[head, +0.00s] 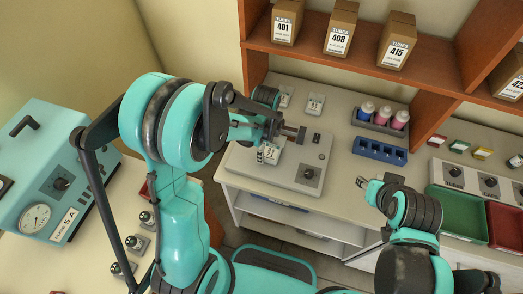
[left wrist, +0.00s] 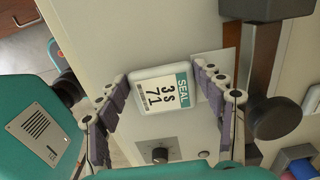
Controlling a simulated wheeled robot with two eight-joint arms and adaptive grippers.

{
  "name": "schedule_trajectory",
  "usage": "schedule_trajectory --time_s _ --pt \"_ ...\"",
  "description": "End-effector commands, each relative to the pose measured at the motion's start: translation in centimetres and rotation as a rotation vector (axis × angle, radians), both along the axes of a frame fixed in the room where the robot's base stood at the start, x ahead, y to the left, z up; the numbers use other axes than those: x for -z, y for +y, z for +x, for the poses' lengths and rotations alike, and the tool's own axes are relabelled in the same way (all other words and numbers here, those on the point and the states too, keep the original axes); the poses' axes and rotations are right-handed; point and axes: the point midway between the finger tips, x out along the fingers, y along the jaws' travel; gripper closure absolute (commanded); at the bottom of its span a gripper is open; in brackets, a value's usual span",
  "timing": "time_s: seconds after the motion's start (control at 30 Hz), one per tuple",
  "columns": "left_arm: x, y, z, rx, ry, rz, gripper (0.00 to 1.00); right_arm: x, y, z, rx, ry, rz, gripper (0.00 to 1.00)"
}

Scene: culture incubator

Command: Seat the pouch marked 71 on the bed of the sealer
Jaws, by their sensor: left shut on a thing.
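The pouch marked 71 (left wrist: 160,92) is white, with a label reading SEAL, 3s and 71. My left gripper (left wrist: 164,86) is shut on it, with fingers at two opposite sides. In the head view my left gripper (head: 266,154) is over the sealer, and the pouch (head: 273,149) shows partly behind the fingers. The sealer (head: 300,187) is a low pale box with a black knob and a dark-handled arm (head: 290,132). Part of a lighter plate (left wrist: 213,62) shows behind the pouch. Whether the pouch touches the bed is unclear. My right gripper (head: 363,183) is away at the right.
Two more pouches (head: 316,103) lie on the counter behind the sealer. A blue rack (head: 380,151) and a bottle tray (head: 379,125) stand to the right. Numbered boxes (head: 341,28) sit on the shelf above. A teal machine with a gauge (head: 60,170) stands at left.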

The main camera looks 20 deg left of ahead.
Motion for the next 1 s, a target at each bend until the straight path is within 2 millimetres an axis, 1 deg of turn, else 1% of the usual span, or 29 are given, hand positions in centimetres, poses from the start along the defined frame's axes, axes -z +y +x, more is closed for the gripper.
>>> schedule_trajectory --time_s 0.13,0.4,0.43,0.47,0.5,0.87,1.0 --pt "0.08 -0.28 0.36 -0.001 0.000 0.000 0.60 0.11 0.00 0.00 0.000 0.000 0.000 0.60" --pt "0.06 -0.32 0.42 -0.002 -0.001 0.000 0.60 0.10 0.00 0.00 0.000 0.000 0.000 0.60" --pt "0.06 -0.32 0.42 -0.002 -0.001 0.000 0.27 0.10 0.00 0.00 0.000 0.000 0.000 0.60" --pt "0.06 -0.32 0.42 -0.002 -0.001 0.000 0.19 0.10 0.00 0.00 0.000 0.000 0.000 0.60" --pt "0.06 -0.32 0.41 -0.002 0.000 0.000 0.08 0.10 0.00 0.00 0.000 0.000 0.000 0.60" --pt "0.02 -0.31 0.43 -0.001 -0.001 0.000 0.08 0.09 0.00 0.00 0.000 0.000 0.000 0.60" --pt "-0.69 -0.31 0.43 -0.001 -0.001 0.000 0.08 0.09 0.00 0.00 0.000 0.000 0.000 0.60"
